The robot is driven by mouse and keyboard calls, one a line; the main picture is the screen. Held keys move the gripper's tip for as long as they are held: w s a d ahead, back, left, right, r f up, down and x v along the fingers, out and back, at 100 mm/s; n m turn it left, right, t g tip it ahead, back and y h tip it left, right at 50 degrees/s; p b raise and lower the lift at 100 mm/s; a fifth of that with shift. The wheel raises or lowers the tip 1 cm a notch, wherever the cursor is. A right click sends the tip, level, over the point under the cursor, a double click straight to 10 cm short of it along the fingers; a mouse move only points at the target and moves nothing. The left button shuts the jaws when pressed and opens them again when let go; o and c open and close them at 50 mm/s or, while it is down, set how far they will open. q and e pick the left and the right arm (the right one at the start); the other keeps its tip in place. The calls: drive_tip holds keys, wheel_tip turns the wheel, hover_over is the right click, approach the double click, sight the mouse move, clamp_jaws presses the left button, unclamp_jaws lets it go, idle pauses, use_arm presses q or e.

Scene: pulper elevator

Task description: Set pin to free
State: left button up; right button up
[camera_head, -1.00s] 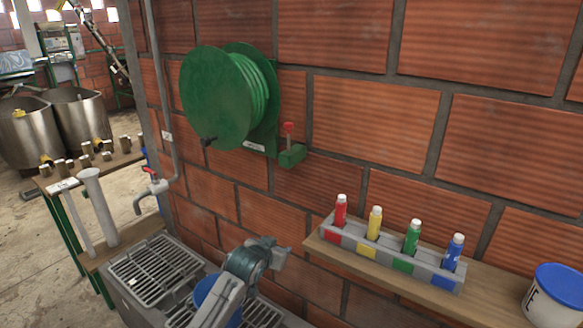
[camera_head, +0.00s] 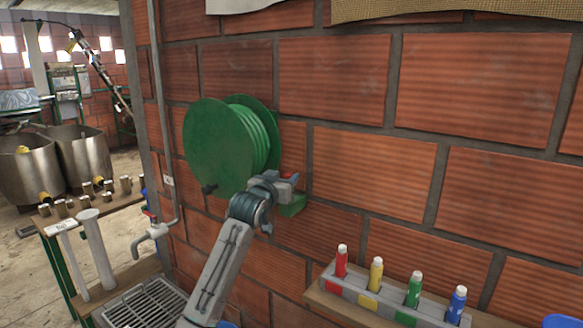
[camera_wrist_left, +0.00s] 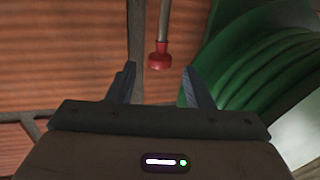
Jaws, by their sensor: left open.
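The pin has a red knob (camera_head: 289,175) on a thin grey shaft and belongs to the green bracket (camera_head: 292,206) beside the green hose reel (camera_head: 218,148). In the left wrist view the red knob (camera_wrist_left: 159,56) shows beyond my fingertips, in line with the gap between them. My left gripper (camera_head: 284,187) is in front of the bracket and hides most of it and the shaft. In the left wrist view its two fingers (camera_wrist_left: 160,85) are apart with nothing between them. I cannot tell whether a finger touches the knob. My right gripper is not in view.
The reel's coiled hose (camera_wrist_left: 265,70) lies close to the right finger in the left wrist view. A brick wall (camera_head: 365,165) stands behind. A shelf with a bottle rack (camera_head: 385,298) is at the lower right. A tap (camera_head: 150,237) and pipe are left of my arm.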

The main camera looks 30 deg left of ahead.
use_arm(q)
drive_tip(key=w, duration=0.2)
drive_tip(key=w+p, duration=0.1)
drive_tip(key=w, duration=0.1)
drive_tip(key=w+p, duration=0.1)
drive_tip(key=w, duration=0.1)
drive_tip(key=shift+a, duration=0.25)
drive_tip(key=c, duration=1)
clamp_jaws()
